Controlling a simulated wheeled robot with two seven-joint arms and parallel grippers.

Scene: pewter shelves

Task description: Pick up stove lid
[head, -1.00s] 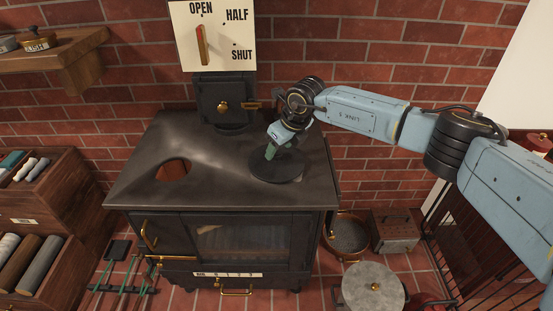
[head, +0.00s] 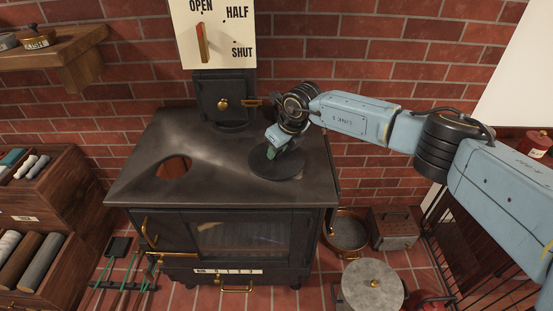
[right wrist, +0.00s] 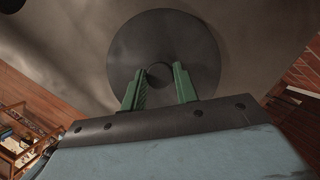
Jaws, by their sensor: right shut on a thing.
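The stove lid (head: 262,171) is a round dark disc at the right part of the black stove top (head: 225,185). In the right wrist view the lid (right wrist: 195,45) shows from above, with a small round knob (right wrist: 160,75) at its middle. My right gripper (head: 271,153) reaches down over the lid, and its green fingers are shut on the knob from both sides. It also shows in the right wrist view (right wrist: 159,72). I cannot tell clearly whether the lid is clear of the stove top. My left gripper is not in view.
A round open hole (head: 174,167) is in the stove top's left part. A stovepipe with a damper sign (head: 222,50) rises behind. A brass-rimmed pan (head: 346,230), a metal box (head: 394,228) and a grey-lidded pot (head: 372,284) stand on the floor at right.

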